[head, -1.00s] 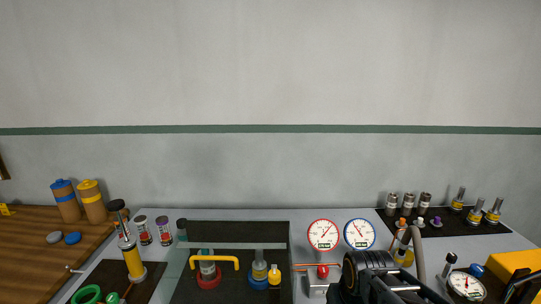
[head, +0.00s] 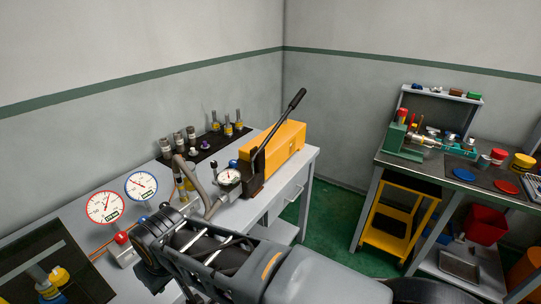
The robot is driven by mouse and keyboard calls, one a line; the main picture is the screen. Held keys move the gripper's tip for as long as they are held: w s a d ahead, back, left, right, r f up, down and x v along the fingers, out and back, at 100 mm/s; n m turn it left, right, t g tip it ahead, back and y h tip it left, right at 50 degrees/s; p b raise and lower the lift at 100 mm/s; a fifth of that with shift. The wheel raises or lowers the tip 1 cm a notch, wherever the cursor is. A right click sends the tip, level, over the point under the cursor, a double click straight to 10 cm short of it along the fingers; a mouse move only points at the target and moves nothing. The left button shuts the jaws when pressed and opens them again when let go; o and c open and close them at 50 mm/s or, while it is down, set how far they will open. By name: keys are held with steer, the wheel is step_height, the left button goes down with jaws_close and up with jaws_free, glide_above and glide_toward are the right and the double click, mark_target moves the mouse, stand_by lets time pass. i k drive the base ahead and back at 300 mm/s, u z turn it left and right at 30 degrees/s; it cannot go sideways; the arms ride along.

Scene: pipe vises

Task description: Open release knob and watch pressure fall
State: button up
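A yellow hand pump (head: 288,145) with a long black lever (head: 279,120) stands at the right end of the grey bench. A small white-faced dial gauge (head: 228,177) is at its front, with a blue knob (head: 233,163) just behind. A red-rimmed gauge (head: 105,207) and a blue-rimmed gauge (head: 141,186) stand further left; their readings are too small to tell. A red knob (head: 121,238) sits on a grey block below the red-rimmed gauge. I cannot tell which knob is the release knob. My black wrist reaches over the bench near the red knob; my fingertips are hidden.
A grey curved hose (head: 187,174) rises beside my wrist. On the right, a second bench (head: 376,162) holds a green vise and coloured tubs, with a yellow cart (head: 397,222) below. Green floor lies between the benches.

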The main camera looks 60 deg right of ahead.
mark_target(232, 163)
steer(key=z, duration=0.05)
steer(key=k, duration=0.3)
steer(key=z, duration=2.9)
steer(key=k, duration=0.85)
steer(key=u, duration=1)
steer(key=i, duration=1)
steer(key=z, duration=1.55)
steer(key=i, duration=0.8)
